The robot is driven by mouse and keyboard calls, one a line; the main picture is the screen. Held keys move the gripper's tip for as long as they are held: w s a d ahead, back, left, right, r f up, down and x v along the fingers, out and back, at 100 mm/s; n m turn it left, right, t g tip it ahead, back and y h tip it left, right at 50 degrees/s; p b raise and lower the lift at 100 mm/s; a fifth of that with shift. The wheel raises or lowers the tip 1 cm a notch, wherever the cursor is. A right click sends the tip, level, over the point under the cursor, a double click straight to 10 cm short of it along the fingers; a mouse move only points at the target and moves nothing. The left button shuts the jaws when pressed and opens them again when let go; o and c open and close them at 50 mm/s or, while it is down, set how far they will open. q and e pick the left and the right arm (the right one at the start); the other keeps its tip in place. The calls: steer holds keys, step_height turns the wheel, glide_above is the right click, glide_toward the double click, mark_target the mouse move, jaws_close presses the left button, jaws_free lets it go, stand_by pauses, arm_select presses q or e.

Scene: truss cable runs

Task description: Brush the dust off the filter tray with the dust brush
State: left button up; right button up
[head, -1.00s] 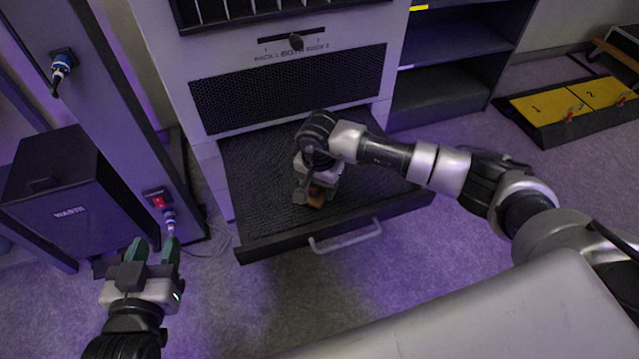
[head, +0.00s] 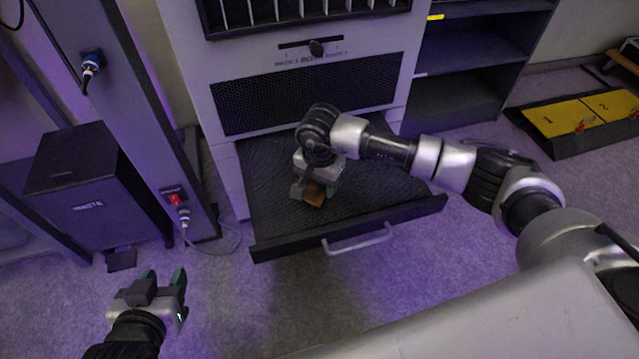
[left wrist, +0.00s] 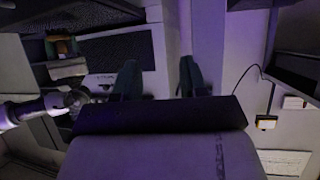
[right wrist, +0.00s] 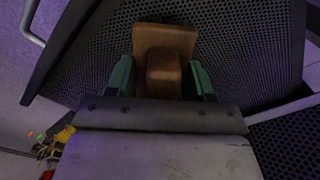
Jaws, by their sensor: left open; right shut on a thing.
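The filter tray (head: 385,185) is a dark mesh drawer pulled out from the base of the grey cabinet. Its mesh also fills much of the right wrist view (right wrist: 240,50). My right gripper (head: 318,186) is over the tray, shut on the brown dust brush (head: 314,196). In the right wrist view the brush (right wrist: 164,65) sits between the green fingers. Its bristles are hidden, so I cannot tell whether they touch the mesh. No distinct dust can be made out. My left gripper (head: 163,282) is open and empty, above the floor left of the tray.
A black waste bin (head: 90,200) stands at the left, beside a grey post with a red switch (head: 174,198). The tray's front handle (head: 358,240) juts over the carpet. A shelf (head: 465,90) and a yellow numbered case (head: 575,118) are at the right.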

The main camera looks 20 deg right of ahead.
steer(key=shift+r+p, duration=0.6)
steer(key=shift+r, duration=0.55)
arm_select(q)
steer(key=s+a+f+g+y+p, duration=0.1)
steer(key=s+a+f+g+y, duration=0.1)
steer(key=s+f+g, duration=0.2)
steer(key=shift+s+a+f+n+g, duration=0.15)
steer(key=shift+s+a+n+g, duration=0.2)
steer(key=shift+s+g, duration=1.55)
arm_select(e)
steer(key=shift+r, duration=1.1)
arm_select(q)
steer(key=shift+s+t, duration=0.5)
